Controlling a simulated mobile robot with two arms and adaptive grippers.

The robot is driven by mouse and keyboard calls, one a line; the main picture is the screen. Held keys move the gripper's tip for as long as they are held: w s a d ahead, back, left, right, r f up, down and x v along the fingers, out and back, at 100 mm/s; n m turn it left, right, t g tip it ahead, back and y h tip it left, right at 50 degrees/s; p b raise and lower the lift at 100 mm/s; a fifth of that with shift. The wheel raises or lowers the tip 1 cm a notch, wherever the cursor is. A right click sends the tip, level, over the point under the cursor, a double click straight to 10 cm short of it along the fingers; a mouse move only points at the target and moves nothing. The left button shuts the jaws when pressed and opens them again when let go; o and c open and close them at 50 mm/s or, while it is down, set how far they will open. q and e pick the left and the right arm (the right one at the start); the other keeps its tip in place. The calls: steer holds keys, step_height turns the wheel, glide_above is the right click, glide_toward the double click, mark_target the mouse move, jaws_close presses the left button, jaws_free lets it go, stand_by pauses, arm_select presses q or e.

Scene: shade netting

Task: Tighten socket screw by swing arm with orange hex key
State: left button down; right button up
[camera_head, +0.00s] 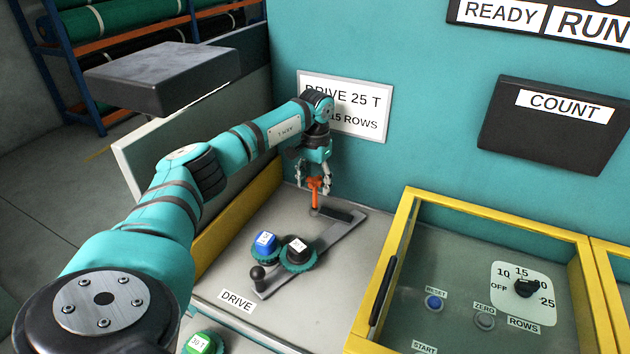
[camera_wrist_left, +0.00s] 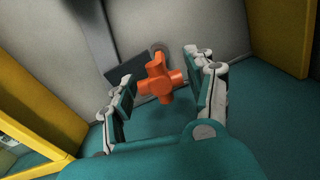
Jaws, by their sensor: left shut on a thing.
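My left gripper (camera_head: 315,187) is shut on the orange hex key (camera_head: 316,195) at the back of the drive panel. The key points down and its lower end meets the panel beside the upper end of the grey swing arm (camera_head: 338,237). The socket screw there is mostly hidden by the key; I cannot tell how deep the key sits. In the left wrist view, the key's orange cross-shaped head (camera_wrist_left: 160,80) is between the fingers. A round grey part (camera_wrist_left: 158,48) shows behind it. My right gripper is not in view.
Gears with a blue hub (camera_head: 265,243) and a black hub (camera_head: 298,249) sit by the arm, near a black knob (camera_head: 258,274). A green-hubbed gear (camera_head: 200,343) is at the front. A yellow-framed cover (camera_head: 408,215) stands right; a teal wall (camera_head: 420,130) rises behind.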

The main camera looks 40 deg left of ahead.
arm_select(q)
steer(key=shift+f+b, duration=0.6)
steer(key=shift+f, duration=0.25)
stand_by(0.6)
steer(key=shift+f, duration=0.2)
steer(key=shift+c, duration=1.9)
jaws_free()
steer(key=shift+r, duration=0.1)
step_height(320, 180, up, 12)
steer(key=shift+d+f, duration=0.1)
steer(key=shift+c, duration=0.2)
